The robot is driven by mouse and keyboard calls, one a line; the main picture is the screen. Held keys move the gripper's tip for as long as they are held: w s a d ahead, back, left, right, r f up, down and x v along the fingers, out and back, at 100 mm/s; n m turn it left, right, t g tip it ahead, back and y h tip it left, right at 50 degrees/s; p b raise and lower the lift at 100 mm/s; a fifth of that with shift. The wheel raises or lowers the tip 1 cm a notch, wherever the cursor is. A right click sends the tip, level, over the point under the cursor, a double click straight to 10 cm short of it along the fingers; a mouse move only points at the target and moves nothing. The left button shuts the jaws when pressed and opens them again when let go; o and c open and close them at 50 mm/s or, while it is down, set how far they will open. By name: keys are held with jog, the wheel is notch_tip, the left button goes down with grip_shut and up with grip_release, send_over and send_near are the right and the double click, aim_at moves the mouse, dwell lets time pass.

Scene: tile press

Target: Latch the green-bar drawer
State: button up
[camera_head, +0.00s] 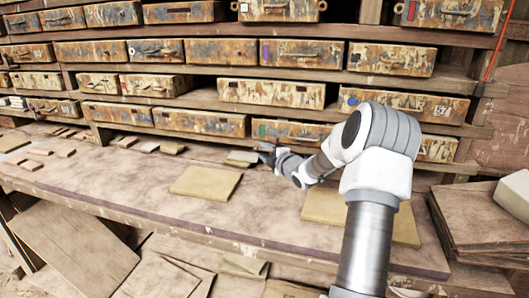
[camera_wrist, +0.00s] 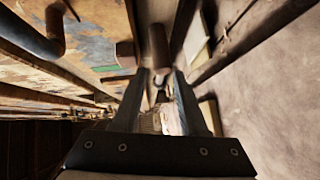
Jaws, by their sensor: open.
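The drawer with a small green mark (camera_head: 290,131) is in the lowest row, right of centre in the head view. Its front is rusty and mottled, and my arm hides part of its right side. I cannot tell whether it sits fully flush. My gripper (camera_head: 264,152) is just below and in front of its left end. In the wrist view my gripper (camera_wrist: 158,88) is open, with nothing clearly between the fingers.
Rows of similar drawers rise above, including one with a blue mark (camera_head: 405,104) to the right. The wooden bench (camera_head: 110,182) below holds a flat tan tile (camera_head: 206,182) and another tile (camera_head: 322,208) partly behind my arm. Small pieces lie along its back. Stacked boards (camera_head: 475,225) stand at right.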

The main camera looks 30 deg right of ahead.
jog(key=shift+c, duration=0.2)
grip_shut()
jog(key=t+b, duration=0.1)
jog(key=b, duration=0.2)
jog(key=shift+f+m, duration=0.15)
jog(key=shift+m, duration=0.25)
jog(key=shift+s+d+r+m+t+b, duration=0.1)
jog(key=shift+r+m+t+b, duration=0.4)
jog(key=shift+b, duration=0.95)
jog(key=shift+r+m+t+b, duration=0.15)
jog(key=shift+m+t+b, duration=0.5)
jog(key=shift+b, duration=0.75)
